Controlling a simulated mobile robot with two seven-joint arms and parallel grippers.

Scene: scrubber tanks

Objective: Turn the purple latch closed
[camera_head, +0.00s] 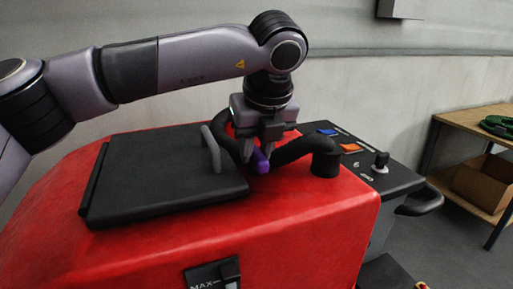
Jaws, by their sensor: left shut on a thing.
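The purple latch (260,161) sits on top of the red scrubber tank (318,215), at the right edge of the black lid (165,175). My left gripper (259,152) points down at it from above and is shut on the latch. The fingers hide part of the latch, so its exact angle is hard to tell. The black lid lies flat on the tank top, with a grey handle (211,149) near its right side. My right gripper is not in view.
A black hose (305,147) curves around the gripper to a round port on the tank. A control panel (350,150) with blue and orange buttons lies to the right. A wooden shelf (470,118) with a cardboard box (482,182) stands farther right. A pale wall is behind.

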